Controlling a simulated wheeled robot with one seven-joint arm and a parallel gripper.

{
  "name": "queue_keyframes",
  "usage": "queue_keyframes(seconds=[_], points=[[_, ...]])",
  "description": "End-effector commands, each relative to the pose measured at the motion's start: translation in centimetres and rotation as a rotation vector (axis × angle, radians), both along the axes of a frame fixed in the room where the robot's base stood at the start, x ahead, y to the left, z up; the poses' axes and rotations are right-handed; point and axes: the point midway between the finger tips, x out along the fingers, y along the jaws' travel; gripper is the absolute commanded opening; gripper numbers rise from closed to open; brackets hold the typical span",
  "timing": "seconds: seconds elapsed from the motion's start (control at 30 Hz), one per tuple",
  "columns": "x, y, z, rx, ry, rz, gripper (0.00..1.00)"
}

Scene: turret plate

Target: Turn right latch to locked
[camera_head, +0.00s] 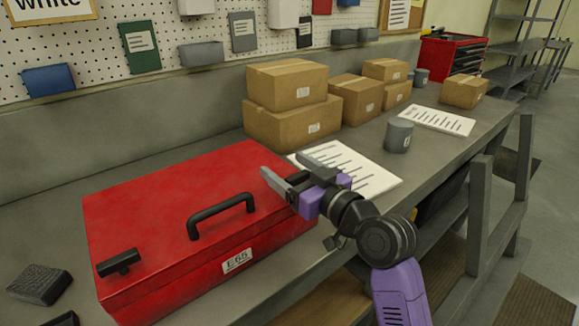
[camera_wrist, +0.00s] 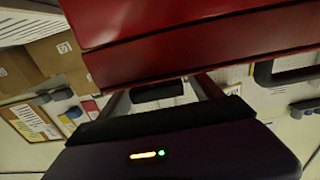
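The red case (camera_head: 160,200) lies shut on the workbench with a black carry handle (camera_head: 220,214) and a black left latch (camera_head: 119,262). My gripper (camera_head: 283,165) is at the case's right end, fingers pointing toward it. In the wrist view my gripper (camera_wrist: 158,92) is open, one finger at each side. A short black bar, apparently the right latch (camera_wrist: 157,92), shows between the fingers with a gap at either side. In the head view my gripper mostly hides that latch. I cannot tell whether it is locked.
Cardboard boxes (camera_head: 290,125) stand behind the case's right end. A paper sheet (camera_head: 362,172) lies beside my gripper, with a grey cup (camera_head: 398,135) past it. A dark block (camera_head: 39,284) lies left of the case. A pegboard wall is behind the bench.

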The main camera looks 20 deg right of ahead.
Motion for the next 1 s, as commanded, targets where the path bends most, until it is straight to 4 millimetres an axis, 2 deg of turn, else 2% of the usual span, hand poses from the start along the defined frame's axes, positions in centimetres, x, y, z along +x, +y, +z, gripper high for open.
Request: queue_keyframes(seconds=[0.27, 0.7, 1.0], points=[[-0.8, -0.4, 0.0, -0.001, -0.001, -0.002, 0.75], [-6.9, -2.1, 0.1, -0.001, -0.001, -0.002, 0.75], [-7.6, -2.3, 0.2, -0.001, -0.001, 0.0, 0.75]])
